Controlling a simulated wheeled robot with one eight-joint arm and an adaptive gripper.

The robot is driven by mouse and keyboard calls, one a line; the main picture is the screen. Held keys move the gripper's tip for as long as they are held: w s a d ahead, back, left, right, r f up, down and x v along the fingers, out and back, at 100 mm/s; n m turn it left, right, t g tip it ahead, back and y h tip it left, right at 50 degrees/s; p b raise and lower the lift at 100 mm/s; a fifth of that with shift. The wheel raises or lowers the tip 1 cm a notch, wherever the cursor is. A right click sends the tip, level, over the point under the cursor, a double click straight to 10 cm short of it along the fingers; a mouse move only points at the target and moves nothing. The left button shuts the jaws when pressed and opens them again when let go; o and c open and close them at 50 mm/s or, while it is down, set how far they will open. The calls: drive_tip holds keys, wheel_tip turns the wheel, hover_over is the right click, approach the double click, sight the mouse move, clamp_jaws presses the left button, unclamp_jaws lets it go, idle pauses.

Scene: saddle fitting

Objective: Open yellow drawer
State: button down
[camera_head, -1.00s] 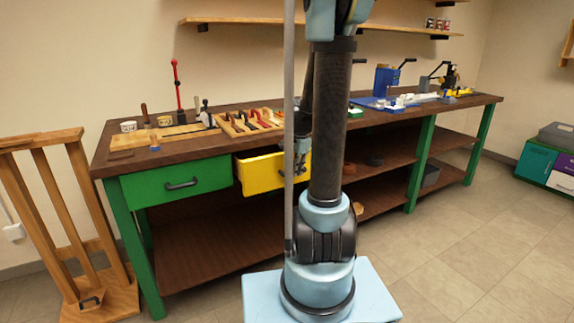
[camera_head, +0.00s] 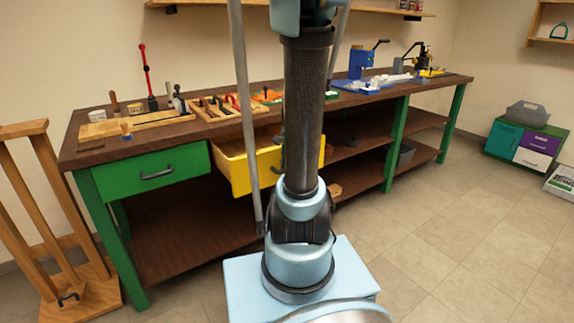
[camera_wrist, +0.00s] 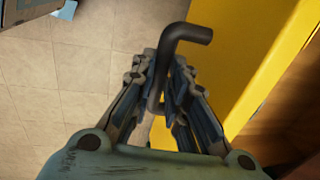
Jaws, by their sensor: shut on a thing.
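The yellow drawer (camera_head: 238,174) is pulled partway out from under the workbench top in the head view, and part of its front is hidden behind my arm. Its yellow front (camera_wrist: 232,65) fills the middle right of the wrist view. The dark handle (camera_wrist: 186,36) stands out from that front. My gripper (camera_wrist: 172,95) is shut on the handle, with the fingers on both sides of its bar. In the head view my gripper is mostly hidden behind my arm.
The closed green drawer (camera_head: 152,173) is left of the yellow one. The workbench (camera_head: 105,146) carries tools, trays and a blue device (camera_head: 362,64). A wooden rack (camera_head: 30,200) stands at the left.

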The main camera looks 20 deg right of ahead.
drive_tip(key=c, duration=1.8)
unclamp_jaws()
drive_tip(key=shift+c, duration=0.2)
drive_tip(key=shift+r, duration=0.15)
wheel_tip(320, 180, up, 12)
drive_tip(key=s, duration=0.2)
drive_tip(key=shift+d+f, duration=0.25)
drive_tip(key=shift+d, duration=0.1)
drive_tip(key=s+a+f+n, duration=0.8)
drive_tip(key=s+f+n, duration=0.3)
drive_tip(key=s+n, duration=0.3)
drive_tip(key=shift+s+a+f+h, duration=0.2)
drive_tip(key=shift+f+h, duration=0.1)
drive_tip(key=shift+f, duration=0.1)
